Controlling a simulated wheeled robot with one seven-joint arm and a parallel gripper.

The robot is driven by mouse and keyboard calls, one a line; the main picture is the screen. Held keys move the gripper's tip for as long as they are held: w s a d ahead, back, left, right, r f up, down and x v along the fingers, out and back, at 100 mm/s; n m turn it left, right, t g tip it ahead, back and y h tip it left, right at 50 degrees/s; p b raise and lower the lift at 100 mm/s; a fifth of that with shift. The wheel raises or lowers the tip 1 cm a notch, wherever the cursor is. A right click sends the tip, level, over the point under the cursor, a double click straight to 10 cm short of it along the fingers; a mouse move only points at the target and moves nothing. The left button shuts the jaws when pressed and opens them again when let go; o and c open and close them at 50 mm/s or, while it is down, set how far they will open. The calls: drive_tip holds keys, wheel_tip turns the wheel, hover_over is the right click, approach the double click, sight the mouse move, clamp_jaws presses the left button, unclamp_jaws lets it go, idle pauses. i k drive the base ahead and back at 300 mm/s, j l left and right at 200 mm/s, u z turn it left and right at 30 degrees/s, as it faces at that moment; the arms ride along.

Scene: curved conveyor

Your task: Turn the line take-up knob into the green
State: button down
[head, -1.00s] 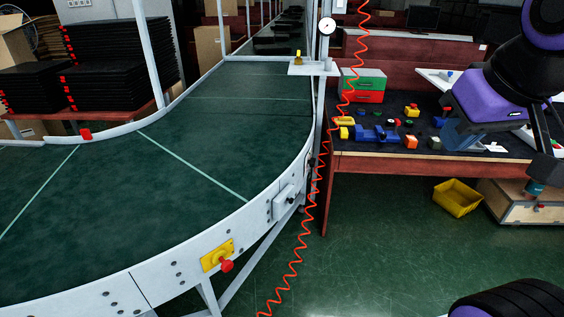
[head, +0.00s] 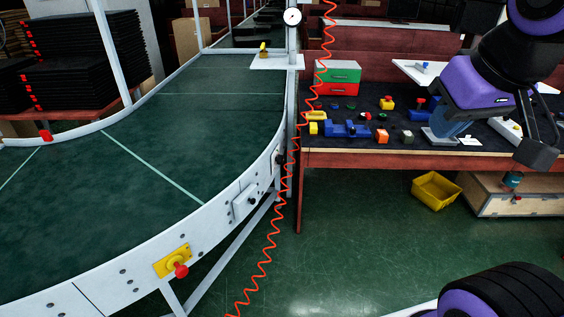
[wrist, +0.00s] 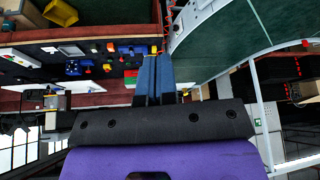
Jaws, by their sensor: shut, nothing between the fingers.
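The curved conveyor (head: 130,170) has a white side rail. A dark round knob-like part (head: 279,157) sits on that rail near the post, too small to show any green mark. A red mushroom-shaped knob (head: 181,270) stands on a yellow plate further along the rail. I cannot tell for certain which is the take-up knob. A round white dial (head: 292,17) is on the post; its markings are unreadable. My gripper (head: 443,132) is over the workbench, right of the conveyor and apart from it. Its blue fingers (wrist: 153,80) are together and empty in the wrist view.
A red coiled cable (head: 268,240) hangs in front of the conveyor's side. The workbench (head: 370,160) holds several small coloured parts and a green-and-red box (head: 337,75). A yellow bin (head: 436,190) and wooden crate (head: 510,195) are on the floor.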

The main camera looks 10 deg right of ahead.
sight(280, 160)
drive_tip(key=i+z, duration=0.3)
drive_tip(key=i+j+z, duration=0.2)
drive_tip(key=i+z, duration=0.15)
drive_tip(key=i+j+z, duration=0.3)
drive_tip(key=i, duration=0.15)
